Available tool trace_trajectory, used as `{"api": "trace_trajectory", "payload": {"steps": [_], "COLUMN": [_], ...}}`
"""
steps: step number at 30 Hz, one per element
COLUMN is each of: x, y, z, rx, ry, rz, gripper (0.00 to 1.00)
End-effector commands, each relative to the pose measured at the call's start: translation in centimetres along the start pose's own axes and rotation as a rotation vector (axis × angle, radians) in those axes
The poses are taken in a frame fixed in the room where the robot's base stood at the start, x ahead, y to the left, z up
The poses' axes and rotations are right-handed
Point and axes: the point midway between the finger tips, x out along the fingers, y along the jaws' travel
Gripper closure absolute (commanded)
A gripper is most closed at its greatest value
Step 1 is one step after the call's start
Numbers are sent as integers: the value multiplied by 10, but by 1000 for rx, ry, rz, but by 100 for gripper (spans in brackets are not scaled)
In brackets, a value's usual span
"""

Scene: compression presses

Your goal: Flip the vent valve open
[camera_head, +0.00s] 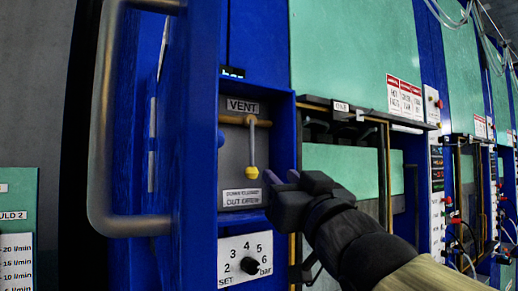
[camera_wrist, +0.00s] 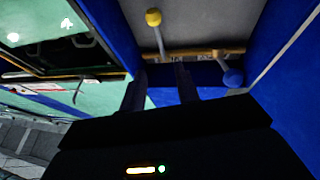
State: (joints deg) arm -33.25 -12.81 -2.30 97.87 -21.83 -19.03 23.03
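The vent valve sits in a blue recess under a VENT label (camera_head: 242,106). Its thin lever hangs down from a brass pipe (camera_head: 235,120) and ends in a yellow knob (camera_head: 252,172). My gripper (camera_head: 281,177) is just right of the knob in the head view, with no contact visible. In the wrist view, the yellow knob (camera_wrist: 153,17) and lever show beyond my gripper (camera_wrist: 160,72), whose two dark fingers are apart with nothing seen between them. The brass pipe (camera_wrist: 190,53) crosses ahead of the fingertips.
A label (camera_head: 241,197) sits below the lever, partly legible. A pressure dial (camera_head: 250,265) is underneath. A blue ball (camera_wrist: 233,77) is beside the pipe. Blue recess walls close in on the sides. A large grey handle (camera_head: 103,120) stands left; green press panels (camera_head: 345,45) stand right.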

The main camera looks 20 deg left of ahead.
Motion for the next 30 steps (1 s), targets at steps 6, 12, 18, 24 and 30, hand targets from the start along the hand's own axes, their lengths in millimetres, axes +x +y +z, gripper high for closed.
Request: {"api": "trace_trajectory", "payload": {"steps": [6, 12, 18, 24, 30], "x": [37, 72, 107, 141, 161], "y": [1, 1, 0, 1, 0], "z": [-2, -2, -2, -2, 0], "rx": [1, 2, 1, 1, 1], "ry": [-3, -3, -2, -3, -2], "rz": [1, 1, 1, 1, 1], "gripper": [68, 68, 68, 68, 68]}}
